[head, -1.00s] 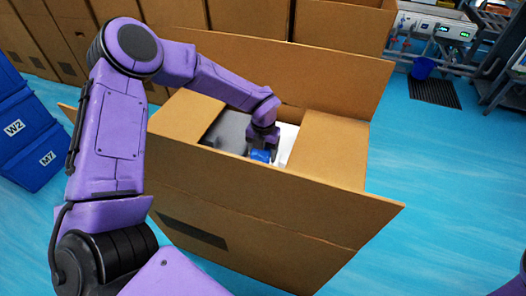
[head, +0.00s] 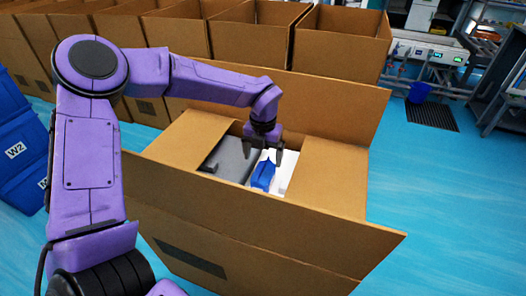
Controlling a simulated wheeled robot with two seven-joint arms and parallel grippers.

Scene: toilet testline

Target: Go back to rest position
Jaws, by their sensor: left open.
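My left gripper (head: 262,156) is open and empty above the opening of a large cardboard box (head: 270,215), pointing down. Just below its fingers lies a blue object (head: 263,176) inside the box. Beside it in the box are a dark grey item (head: 229,160) and a white item (head: 285,172). My left arm reaches in from the left over the box's flaps. My right gripper is not in view.
A row of open cardboard boxes (head: 245,38) stands behind. Blue crates (head: 18,150) marked W2 are at the left. A test bench (head: 430,52) and a blue bucket (head: 419,92) are at the back right.

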